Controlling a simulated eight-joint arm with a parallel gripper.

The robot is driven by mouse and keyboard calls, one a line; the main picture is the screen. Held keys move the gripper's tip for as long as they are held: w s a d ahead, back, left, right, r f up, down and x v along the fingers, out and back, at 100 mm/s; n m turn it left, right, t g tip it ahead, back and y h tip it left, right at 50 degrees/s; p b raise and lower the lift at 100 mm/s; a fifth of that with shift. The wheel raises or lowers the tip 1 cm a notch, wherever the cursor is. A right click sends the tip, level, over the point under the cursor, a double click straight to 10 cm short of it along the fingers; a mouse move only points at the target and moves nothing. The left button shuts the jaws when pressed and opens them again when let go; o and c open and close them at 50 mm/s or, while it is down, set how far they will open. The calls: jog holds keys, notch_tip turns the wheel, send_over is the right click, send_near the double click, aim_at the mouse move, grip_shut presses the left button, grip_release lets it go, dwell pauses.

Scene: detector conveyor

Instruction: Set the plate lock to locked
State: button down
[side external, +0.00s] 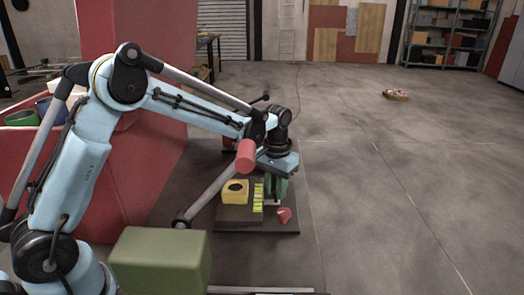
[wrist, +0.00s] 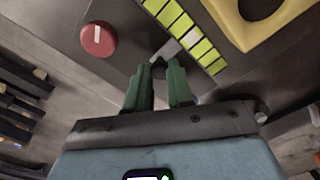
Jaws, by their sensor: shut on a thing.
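My gripper (wrist: 158,72) has green fingers, shut on a small dark handle (wrist: 158,69) beside a strip of yellow-green segments (wrist: 170,14) with one grey segment. Most of the handle is hidden between the fingers. No label shows, so I cannot tell whether it is the plate lock or how that is set. In the side view my gripper (side external: 272,188) is low over the dark panel (side external: 240,214), at the right of the segment strip (side external: 258,197). A round red knob (wrist: 97,39) with a white mark is apart from the fingers; it also shows in the side view (side external: 284,214).
A yellow block with a round hole (side external: 235,191) stands left of the strip, also in the wrist view (wrist: 285,22). A long grey lever with a red grip (side external: 246,156) slants up near my wrist. A green box (side external: 160,260) is in the foreground.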

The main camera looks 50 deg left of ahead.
aim_at(274, 192)
jog(key=c, duration=1)
grip_release()
jog(key=shift+s+a, duration=0.1)
jog(key=shift+a, duration=0.05)
notch_tip(274, 192, up, 12)
jog(key=shift+r, duration=0.1)
jog(key=shift+s, duration=0.1)
jog(key=s+t, duration=0.2)
jog(key=s, duration=0.4)
jog(key=s+f+m+t, duration=0.1)
jog(key=s+t, duration=0.1)
jog(key=s, duration=0.3)
jog(key=s+f+t, duration=0.1)
jog(key=s+t, duration=0.2)
jog(key=s, duration=0.3)
jog(key=shift+s+m, duration=0.3)
jog(key=shift+m, duration=0.1)
